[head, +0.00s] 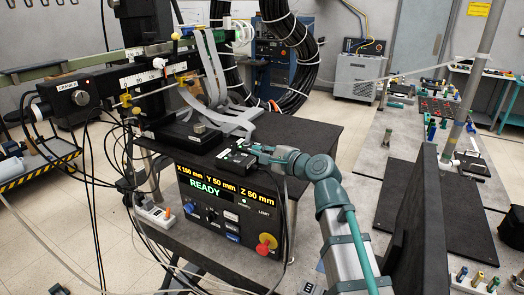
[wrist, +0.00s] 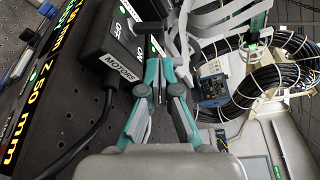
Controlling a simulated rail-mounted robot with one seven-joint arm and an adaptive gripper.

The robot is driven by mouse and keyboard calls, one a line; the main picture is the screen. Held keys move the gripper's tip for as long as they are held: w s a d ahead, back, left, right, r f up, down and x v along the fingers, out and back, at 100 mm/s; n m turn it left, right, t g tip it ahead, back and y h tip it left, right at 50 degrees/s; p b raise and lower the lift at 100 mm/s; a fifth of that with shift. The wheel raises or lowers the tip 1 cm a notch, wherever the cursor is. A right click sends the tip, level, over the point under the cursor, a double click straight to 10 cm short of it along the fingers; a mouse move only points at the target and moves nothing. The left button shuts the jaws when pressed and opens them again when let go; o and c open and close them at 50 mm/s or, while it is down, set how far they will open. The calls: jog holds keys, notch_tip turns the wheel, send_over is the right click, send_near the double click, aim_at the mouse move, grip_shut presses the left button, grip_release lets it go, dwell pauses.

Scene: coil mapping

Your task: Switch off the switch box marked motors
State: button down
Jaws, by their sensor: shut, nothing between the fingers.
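The black switch box marked MOTORS (wrist: 98,42) is at the upper left of the wrist view, with white OFF and ON markings on its top face. In the head view the switch box (head: 237,161) sits on the dark top above the READY display. My gripper (wrist: 152,30) is shut with nothing between its fingers. In the head view my gripper (head: 258,149) reaches the box from the right.
The control panel (head: 227,209) below shows READY and carries a red knob. Grey ribbon cables (head: 213,75) hang behind the box. A thick black cable coil (head: 288,55) stands at the back. The dark tabletop (head: 305,138) is clear beyond my gripper.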

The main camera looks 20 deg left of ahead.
aim_at(243, 154)
jog(key=p+x, duration=0.1)
jog(key=x, duration=0.4)
jog(key=shift+w+a, duration=0.25)
jog(key=shift+w+a+f, duration=0.15)
jog(key=shift+w+a, duration=0.2)
jog(key=shift+a, duration=0.25)
jog(key=shift+s+a+b, duration=0.15)
jog(key=shift+s+b, duration=0.05)
jog(key=shift+b, duration=0.1)
